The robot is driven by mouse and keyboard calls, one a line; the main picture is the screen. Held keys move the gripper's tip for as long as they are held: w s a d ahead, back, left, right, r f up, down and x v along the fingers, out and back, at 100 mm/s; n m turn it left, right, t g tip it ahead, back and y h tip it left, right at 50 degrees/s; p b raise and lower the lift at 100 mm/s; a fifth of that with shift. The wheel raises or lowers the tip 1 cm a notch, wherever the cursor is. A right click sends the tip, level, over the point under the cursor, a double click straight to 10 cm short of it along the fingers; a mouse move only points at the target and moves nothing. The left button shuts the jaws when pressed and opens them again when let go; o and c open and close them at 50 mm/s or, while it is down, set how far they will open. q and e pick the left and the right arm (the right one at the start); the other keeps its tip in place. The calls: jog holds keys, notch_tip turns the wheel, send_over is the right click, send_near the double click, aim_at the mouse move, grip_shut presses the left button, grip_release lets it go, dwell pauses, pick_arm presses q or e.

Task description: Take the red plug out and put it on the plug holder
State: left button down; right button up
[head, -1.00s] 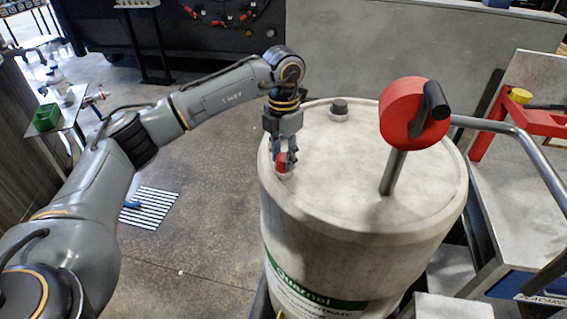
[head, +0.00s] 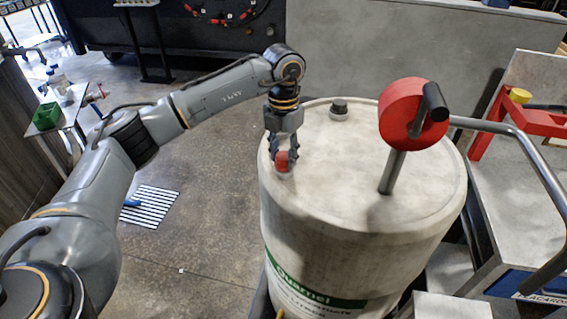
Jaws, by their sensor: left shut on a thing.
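The red plug (head: 282,162) is at the near left edge of the top of the large off-white drum (head: 345,220). My left gripper (head: 284,158) points down from above and is shut on the plug, with dark fingers on both sides of it. The plug's lower end is right at the light bung in the lid; I cannot tell whether it is still seated or just clear. I cannot make out for sure which thing is the plug holder. My right gripper is not in view.
A red wheel (head: 406,112) on a grey rod stands on the drum's right side. A dark cap (head: 339,108) sits at the back of the lid. A red bracket with a yellow knob (head: 519,95) and a metal rail are to the right. A green bin (head: 46,117) is far left.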

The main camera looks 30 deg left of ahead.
pick_arm(q)
jog(key=shift+r, duration=0.3)
jog(key=shift+r+p, duration=1.65)
jog(key=shift+r, duration=0.7)
dwell(0.4)
